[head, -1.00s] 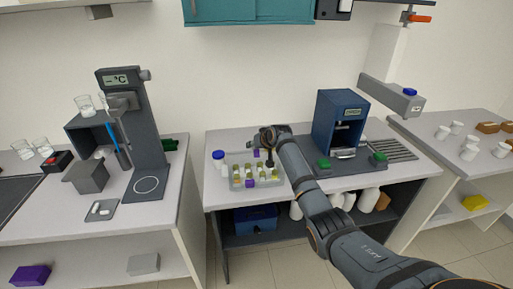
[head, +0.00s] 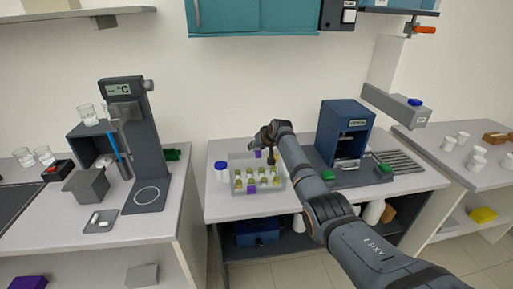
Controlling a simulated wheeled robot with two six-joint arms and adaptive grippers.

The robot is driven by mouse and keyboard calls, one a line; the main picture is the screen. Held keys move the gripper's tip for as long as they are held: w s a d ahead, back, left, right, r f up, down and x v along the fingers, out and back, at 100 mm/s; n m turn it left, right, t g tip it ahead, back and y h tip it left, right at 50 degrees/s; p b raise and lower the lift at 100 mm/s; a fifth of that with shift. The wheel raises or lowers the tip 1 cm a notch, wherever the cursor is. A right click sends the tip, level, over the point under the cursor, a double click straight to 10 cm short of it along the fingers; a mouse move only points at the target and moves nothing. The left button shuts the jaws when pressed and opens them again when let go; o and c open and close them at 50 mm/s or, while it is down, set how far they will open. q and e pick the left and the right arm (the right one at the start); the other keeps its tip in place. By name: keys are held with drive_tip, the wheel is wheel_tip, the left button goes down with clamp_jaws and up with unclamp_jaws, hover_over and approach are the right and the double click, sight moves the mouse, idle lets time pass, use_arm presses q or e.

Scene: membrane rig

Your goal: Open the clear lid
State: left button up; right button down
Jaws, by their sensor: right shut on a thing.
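A clear box (head: 232,186) of yellow-green vials stands on the middle bench, with purple tabs at its back and front edges. Its clear lid is too transparent and small for me to make out its edges or how far it is tilted. My right arm reaches in from the lower right. My right gripper (head: 271,159) points down over the back right part of the box. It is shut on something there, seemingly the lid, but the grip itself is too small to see. My left gripper is not in view.
A white bottle with a blue cap (head: 221,171) stands just left of the box. A blue device (head: 343,128) with green parts at its base stands to the right. A left bench holds a grey stand (head: 140,150). The bench front before the box is clear.

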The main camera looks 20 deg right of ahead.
idle(0.7)
drive_tip(key=c, duration=0.9)
unclamp_jaws()
drive_tip(key=v, duration=1.2)
drive_tip(key=shift+c, duration=0.3)
